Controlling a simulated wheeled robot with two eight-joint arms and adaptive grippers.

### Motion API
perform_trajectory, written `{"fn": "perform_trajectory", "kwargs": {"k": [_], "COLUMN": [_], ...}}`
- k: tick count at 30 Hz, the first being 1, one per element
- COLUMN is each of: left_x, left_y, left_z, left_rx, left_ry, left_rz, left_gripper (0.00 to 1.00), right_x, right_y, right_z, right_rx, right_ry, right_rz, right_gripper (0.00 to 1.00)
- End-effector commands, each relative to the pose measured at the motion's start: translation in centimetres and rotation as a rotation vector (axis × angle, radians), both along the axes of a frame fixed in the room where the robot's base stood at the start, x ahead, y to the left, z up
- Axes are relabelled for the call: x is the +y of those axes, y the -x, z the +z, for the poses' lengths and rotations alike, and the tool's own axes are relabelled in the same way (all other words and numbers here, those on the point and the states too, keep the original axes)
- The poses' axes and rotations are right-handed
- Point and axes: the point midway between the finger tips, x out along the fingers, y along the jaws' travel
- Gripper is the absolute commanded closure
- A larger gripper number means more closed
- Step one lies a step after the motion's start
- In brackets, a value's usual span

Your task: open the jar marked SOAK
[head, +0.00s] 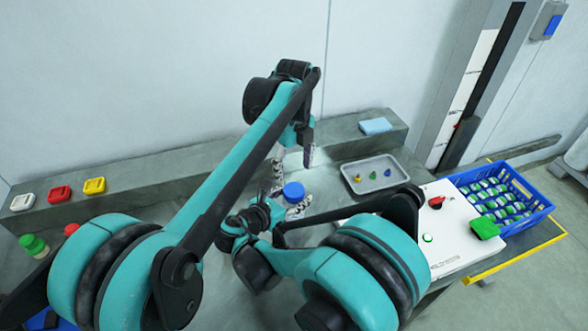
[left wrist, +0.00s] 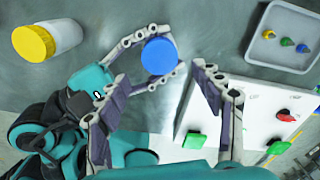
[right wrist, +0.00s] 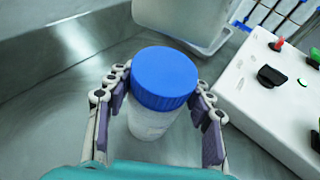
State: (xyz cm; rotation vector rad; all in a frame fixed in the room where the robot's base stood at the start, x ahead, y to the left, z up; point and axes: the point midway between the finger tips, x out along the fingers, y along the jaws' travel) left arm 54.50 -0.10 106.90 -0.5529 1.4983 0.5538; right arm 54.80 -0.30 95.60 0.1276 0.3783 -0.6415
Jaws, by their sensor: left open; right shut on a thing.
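A jar with a blue screw lid (head: 294,190) and a whitish body (right wrist: 150,122) stands upright on the grey bench; no marking can be read on it. My right gripper (right wrist: 160,88) is shut around its sides, just below the lid. My left gripper (head: 294,165) is open, pointing down over the jar. In the left wrist view its fingers (left wrist: 160,76) are spread, with the blue lid (left wrist: 160,56) between and slightly beyond the tips, apart from them. A second jar, with a yellow lid (left wrist: 34,43), lies in the left wrist view's upper left.
A grey tray (head: 347,177) with small coloured pieces and a white control box (head: 455,215) with a red knob are to the right. A blue crate (head: 540,212) of green-white items lies beyond. Red, white and yellow blocks line the left ledge (head: 150,170).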

Motion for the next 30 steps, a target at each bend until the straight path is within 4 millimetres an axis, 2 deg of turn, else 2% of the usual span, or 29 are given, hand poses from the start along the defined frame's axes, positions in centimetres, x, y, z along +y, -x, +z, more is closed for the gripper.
{"fn": "perform_trajectory", "kwargs": {"k": [12,18,25,26,30], "left_x": [0.0,0.0,0.0,0.0,0.0], "left_y": [0.0,0.0,0.0,0.0,0.0], "left_z": [-6.1,-7.3,-7.3,-7.3,-7.3], "left_rx": [-0.001,-0.001,-0.001,-0.001,-0.001], "left_ry": [0.001,0.001,0.001,0.001,0.001], "left_rz": [-0.001,-0.001,-0.001,-0.001,-0.001], "left_gripper": [0.34,0.34,0.34,0.39,0.76], "right_x": [0.0,0.0,0.0,0.0,0.0], "right_y": [0.0,0.0,0.0,0.0,0.0], "right_z": [-0.1,-0.1,-0.1,-0.1,-0.1], "right_rx": [0.001,0.001,0.001,0.001,0.001], "right_ry": [-0.002,-0.002,-0.002,-0.002,-0.002], "right_rz": [0.001,0.001,0.001,0.001,0.001], "right_gripper": [1.00,1.00,1.00,1.00,1.00]}}
